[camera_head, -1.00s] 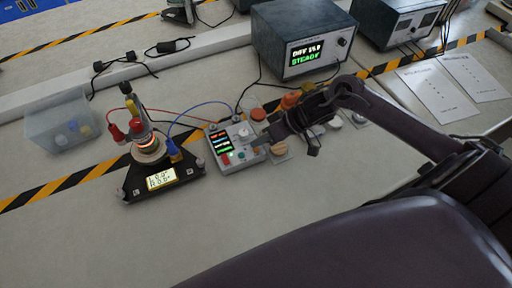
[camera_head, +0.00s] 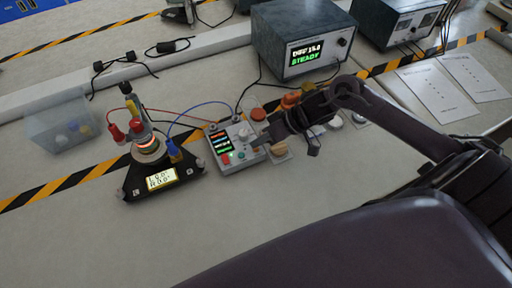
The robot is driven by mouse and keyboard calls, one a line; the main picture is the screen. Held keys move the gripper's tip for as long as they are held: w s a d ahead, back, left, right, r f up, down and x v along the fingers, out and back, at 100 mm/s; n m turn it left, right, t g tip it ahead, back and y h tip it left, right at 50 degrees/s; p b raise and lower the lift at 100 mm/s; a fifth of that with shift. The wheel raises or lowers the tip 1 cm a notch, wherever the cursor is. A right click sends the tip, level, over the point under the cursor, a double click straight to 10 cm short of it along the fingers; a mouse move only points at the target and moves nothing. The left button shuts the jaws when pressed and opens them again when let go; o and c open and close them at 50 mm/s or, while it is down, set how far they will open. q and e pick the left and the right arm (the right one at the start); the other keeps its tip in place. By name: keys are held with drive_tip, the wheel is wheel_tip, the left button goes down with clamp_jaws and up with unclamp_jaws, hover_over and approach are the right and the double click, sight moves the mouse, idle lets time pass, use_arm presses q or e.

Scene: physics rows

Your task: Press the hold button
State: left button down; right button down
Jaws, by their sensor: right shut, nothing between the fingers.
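A small grey control box (camera_head: 249,158) stands on the bench in the middle. It has a dark screen (camera_head: 221,144) with coloured rows, a red button (camera_head: 226,159), a small green button (camera_head: 241,155) and a pale round knob (camera_head: 242,134). I cannot read which button is labelled hold. My right gripper (camera_head: 259,142) reaches in from the right, shut and empty, its tips over or beside the box's right edge. I cannot tell whether they touch it. My left gripper is not in view.
A black tilt device (camera_head: 184,173) with a lit readout and cable plugs stands left of the box. A meter (camera_head: 272,55) showing STEADY is behind. Orange and pale round parts (camera_head: 334,123) lie around my gripper. A clear bin (camera_head: 48,127) is at left.

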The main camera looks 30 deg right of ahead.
drive_tip(key=shift+f, duration=0.1)
drive_tip(key=shift+f, duration=0.3)
drive_tip(key=shift+f, duration=0.45)
idle(0.7)
drive_tip(key=shift+r+p, duration=0.1)
drive_tip(key=shift+p, duration=0.2)
drive_tip(key=shift+r+p, duration=0.75)
drive_tip(key=shift+p, duration=0.25)
